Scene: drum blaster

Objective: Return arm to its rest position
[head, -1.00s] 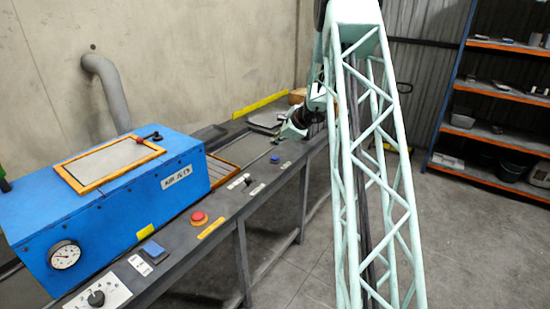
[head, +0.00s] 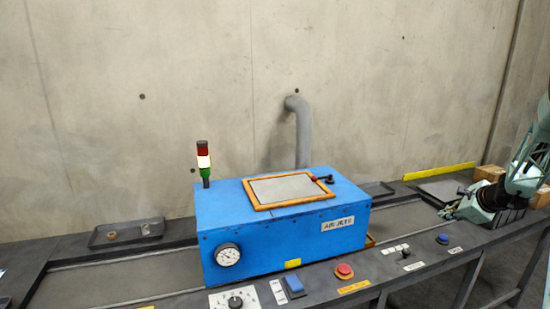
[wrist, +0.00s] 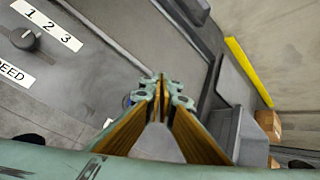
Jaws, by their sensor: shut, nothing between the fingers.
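My gripper (head: 447,212) is at the right of the head view, low over the right part of the bench, with its fingers pointing left. In the wrist view my gripper (wrist: 160,84) has its two fingertips together and holds nothing. The pale green arm leads up from it and out of the right edge of the head view. The blue air jets machine (head: 280,225) stands on the bench, clear to the left of my gripper.
The bench front carries a red button (head: 344,270), a blue button (head: 442,239) and a dial (head: 235,302). A signal tower (head: 203,163) and a pipe (head: 301,130) rise near the machine. A yellow strip (head: 440,171) and cardboard boxes (head: 488,173) are at the back right.

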